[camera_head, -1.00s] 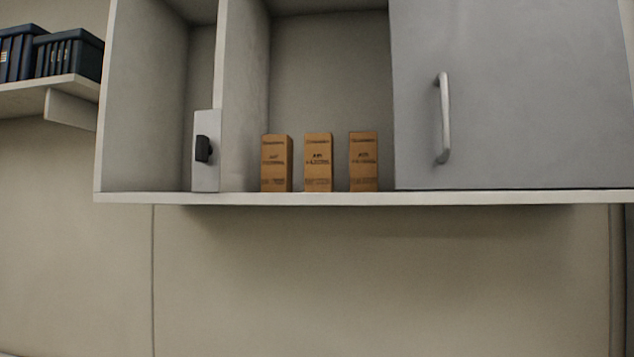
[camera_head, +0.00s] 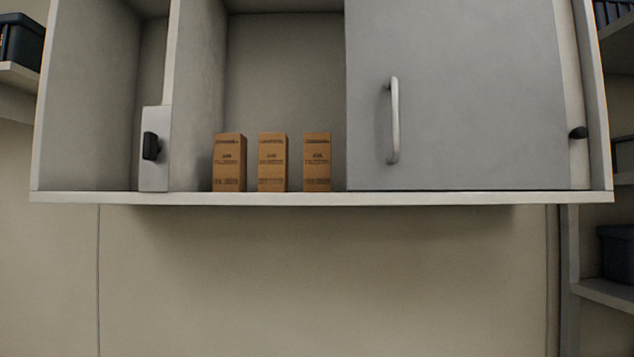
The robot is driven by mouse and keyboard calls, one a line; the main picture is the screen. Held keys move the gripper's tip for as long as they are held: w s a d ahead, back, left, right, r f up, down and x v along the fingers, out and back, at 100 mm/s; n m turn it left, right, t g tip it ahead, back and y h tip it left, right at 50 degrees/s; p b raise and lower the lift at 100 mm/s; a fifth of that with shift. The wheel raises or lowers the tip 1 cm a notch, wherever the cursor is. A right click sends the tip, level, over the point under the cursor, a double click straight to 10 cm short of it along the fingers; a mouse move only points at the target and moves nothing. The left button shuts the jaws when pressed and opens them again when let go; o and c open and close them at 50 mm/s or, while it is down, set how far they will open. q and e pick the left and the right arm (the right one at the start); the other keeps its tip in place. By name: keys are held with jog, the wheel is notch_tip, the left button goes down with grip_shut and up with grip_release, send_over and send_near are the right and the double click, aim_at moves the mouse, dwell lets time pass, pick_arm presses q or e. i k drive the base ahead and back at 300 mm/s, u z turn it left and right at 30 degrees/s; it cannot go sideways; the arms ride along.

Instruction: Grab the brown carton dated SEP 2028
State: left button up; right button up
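Three brown cartons stand upright in a row on the floor of an open wall-cabinet compartment: a left carton (camera_head: 229,162), a middle carton (camera_head: 272,162) and a right carton (camera_head: 317,162). They look alike, with small gaps between them. Each has dark print on its front, too small to read, so I cannot tell which one is dated SEP 2028. Neither of my grippers is in view.
The wall cabinet (camera_head: 450,198) has a grey door (camera_head: 480,90) with a vertical handle (camera_head: 394,120) right of the cartons. A grey panel with a black knob (camera_head: 151,146) stands left of them. Side shelves hold dark bins (camera_head: 618,254). The wall below is bare.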

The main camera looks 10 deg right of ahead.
aim_at(272, 148)
jog(key=k, duration=0.5)
jog(key=u, duration=2.15)
jog(key=i, duration=1.6)
jog(key=z, duration=2.15)
